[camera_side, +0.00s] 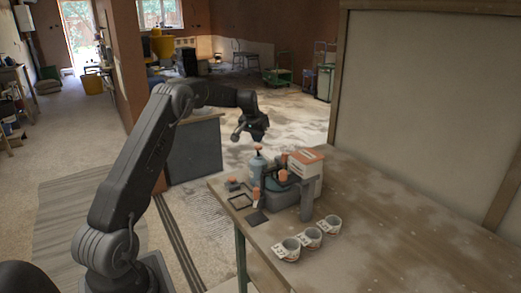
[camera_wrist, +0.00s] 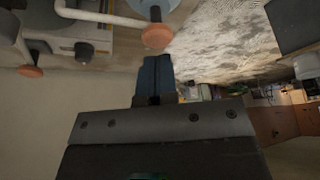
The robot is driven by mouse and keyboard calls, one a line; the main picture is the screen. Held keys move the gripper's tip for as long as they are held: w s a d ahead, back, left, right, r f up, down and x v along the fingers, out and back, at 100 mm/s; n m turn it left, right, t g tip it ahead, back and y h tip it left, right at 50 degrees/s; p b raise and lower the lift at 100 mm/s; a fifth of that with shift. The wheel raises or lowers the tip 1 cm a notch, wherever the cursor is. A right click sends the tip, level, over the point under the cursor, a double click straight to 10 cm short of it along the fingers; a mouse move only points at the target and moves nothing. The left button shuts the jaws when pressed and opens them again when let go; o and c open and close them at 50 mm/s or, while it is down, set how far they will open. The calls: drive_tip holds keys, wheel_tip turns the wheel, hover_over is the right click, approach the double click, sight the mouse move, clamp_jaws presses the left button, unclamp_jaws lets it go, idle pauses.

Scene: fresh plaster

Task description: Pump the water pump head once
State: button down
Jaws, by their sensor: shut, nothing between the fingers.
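The water pump is a pale blue bottle (camera_side: 258,167) with an orange pump head (camera_side: 257,148), upright on the table's far left part. In the wrist view the round orange pump head (camera_wrist: 157,37) shows just past my fingertips, with blue body (camera_wrist: 168,5) behind it. My gripper (camera_side: 262,137) hangs above the bottle in the side view. In the wrist view its blue fingers (camera_wrist: 157,58) are together with nothing between them. The fingertips look close to the pump head. I cannot tell whether they touch.
A white and orange box (camera_side: 308,168) and a dark grey apparatus (camera_side: 306,200) with orange knobs stand right of the bottle. The table (camera_side: 400,235) is clear on the right, beside a wood-framed panel (camera_side: 430,95).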

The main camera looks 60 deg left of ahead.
idle(0.5)
drive_tip(key=shift+r, duration=3.05)
